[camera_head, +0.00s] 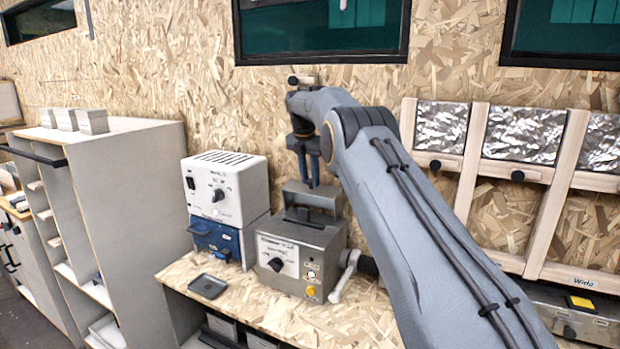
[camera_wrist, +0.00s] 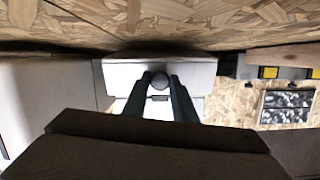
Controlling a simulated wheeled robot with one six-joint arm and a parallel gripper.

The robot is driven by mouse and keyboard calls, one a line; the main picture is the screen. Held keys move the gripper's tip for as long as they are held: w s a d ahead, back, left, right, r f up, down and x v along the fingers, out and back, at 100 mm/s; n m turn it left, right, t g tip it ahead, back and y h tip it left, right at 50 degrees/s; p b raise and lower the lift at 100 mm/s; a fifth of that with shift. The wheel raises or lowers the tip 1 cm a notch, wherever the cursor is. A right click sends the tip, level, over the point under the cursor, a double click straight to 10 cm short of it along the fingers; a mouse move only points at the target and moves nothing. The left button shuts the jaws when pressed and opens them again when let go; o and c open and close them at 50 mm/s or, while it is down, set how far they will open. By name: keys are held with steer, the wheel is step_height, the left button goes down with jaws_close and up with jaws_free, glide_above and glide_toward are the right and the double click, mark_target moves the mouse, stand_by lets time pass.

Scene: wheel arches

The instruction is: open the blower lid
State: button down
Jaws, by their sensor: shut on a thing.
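A grey metal box (camera_head: 300,255), which I take to be the blower, stands on the bench; its label is too small to read surely. A grey plate (camera_head: 312,194) rises at its top, over a dark part, and looks like the lid, tilted up. My gripper (camera_head: 314,180) points down at the plate's upper edge. In the wrist view my gripper (camera_wrist: 160,80) is shut on a small round grey knob (camera_wrist: 159,81), with a pale panel behind it. My gripper body covers the lower part of that view, so the lid's hinge is hidden.
A white unit on a blue base (camera_head: 215,238) stands close left of the grey box. A small dark tray (camera_head: 208,286) lies on the bench (camera_head: 270,321). A white lever (camera_head: 344,277) sticks out at the box's right. A wooden rack with foil panels (camera_head: 524,133) is at right.

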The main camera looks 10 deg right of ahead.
steer(key=shift+a+f, duration=0.15)
stand_by(0.3)
steer(key=c, duration=1.5)
jaws_free()
steer(key=shift+o, duration=0.2)
steer(key=shift+s+a+m+b, duration=0.15)
steer(key=shift+s+m+b, duration=0.15)
steer(key=shift+s+m, duration=0.4)
steer(key=s+f+m, duration=0.2)
steer(key=s+m, duration=0.2)
steer(key=s, duration=0.1)
steer(key=s+f+m+y+b, duration=0.1)
steer(key=s+f+m, duration=0.1)
steer(key=s+m, duration=0.2)
steer(key=s+a+f+m+b, duration=0.1)
steer(key=s+m, duration=0.3)
steer(key=s, duration=0.4)
steer(key=shift+f, duration=0.6)
steer(key=s+f+m+b, duration=0.1)
steer(key=s+f+m, duration=0.2)
steer(key=s, duration=0.7)
steer(key=s+f+m+b, duration=0.1)
steer(key=s+f+m, duration=0.3)
steer(key=s, duration=0.6)
steer(key=s+f+m, duration=0.3)
steer(key=s+m, duration=0.3)
steer(key=s, duration=0.5)
steer(key=shift+f+g+y+b, duration=0.4)
